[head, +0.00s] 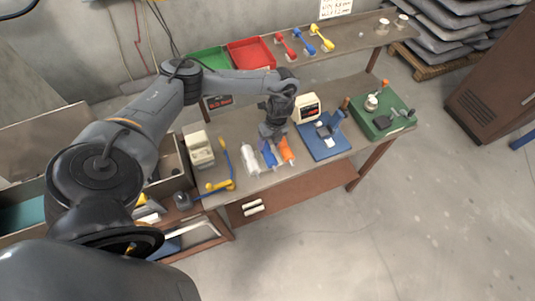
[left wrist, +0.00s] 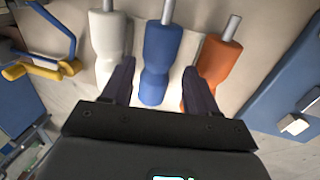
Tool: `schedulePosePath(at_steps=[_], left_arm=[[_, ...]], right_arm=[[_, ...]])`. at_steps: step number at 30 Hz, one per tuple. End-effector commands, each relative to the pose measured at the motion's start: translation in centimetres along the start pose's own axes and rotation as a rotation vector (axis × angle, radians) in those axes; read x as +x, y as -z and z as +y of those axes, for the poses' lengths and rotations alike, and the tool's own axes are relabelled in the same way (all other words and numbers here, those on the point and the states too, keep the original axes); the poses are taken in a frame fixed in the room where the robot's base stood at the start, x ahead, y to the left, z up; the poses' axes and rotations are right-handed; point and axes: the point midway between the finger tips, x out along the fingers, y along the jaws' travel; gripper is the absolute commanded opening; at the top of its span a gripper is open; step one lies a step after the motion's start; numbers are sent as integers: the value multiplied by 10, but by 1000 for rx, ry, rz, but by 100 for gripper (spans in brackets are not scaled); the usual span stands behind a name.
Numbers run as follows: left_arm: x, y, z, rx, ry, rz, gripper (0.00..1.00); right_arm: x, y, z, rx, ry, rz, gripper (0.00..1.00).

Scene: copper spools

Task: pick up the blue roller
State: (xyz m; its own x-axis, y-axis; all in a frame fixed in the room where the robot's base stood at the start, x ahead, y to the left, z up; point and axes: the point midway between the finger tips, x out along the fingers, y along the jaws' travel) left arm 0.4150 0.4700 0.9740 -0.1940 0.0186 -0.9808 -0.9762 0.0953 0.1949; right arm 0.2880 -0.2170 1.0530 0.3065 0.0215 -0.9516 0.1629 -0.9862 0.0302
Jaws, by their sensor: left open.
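The blue roller (left wrist: 159,62) lies on the workbench between a white roller (left wrist: 106,40) and an orange roller (left wrist: 218,58), with a metal rod at its far end. In the head view the blue roller (head: 268,154) is partly hidden by my left gripper (head: 270,143). The white roller (head: 249,160) and the orange roller (head: 286,150) lie on either side of it. In the left wrist view my left gripper (left wrist: 160,90) is open, with one finger on each side of the blue roller's near part. I cannot tell whether the fingers touch it. My right gripper is not in view.
A blue stand (head: 324,140) and a green base (head: 382,118) stand to the right on the bench. A beige device (head: 199,151) and a blue-and-yellow handle (head: 226,168) lie to the left. Red (head: 250,54) and green (head: 207,61) trays sit on the shelf behind.

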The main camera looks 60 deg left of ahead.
Motion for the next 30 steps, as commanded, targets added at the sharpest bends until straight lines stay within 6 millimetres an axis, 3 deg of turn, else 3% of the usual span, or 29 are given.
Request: schedulePosePath(at_steps=[7,17,27,30], left_arm=[[30,1,2,0,-1,0,59],[35,1,2,0,0,0,59],[35,1,2,0,-1,0,8],[35,1,2,0,0,0,6]], right_arm=[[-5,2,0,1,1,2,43],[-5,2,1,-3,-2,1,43],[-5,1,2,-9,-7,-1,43],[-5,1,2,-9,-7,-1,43]])
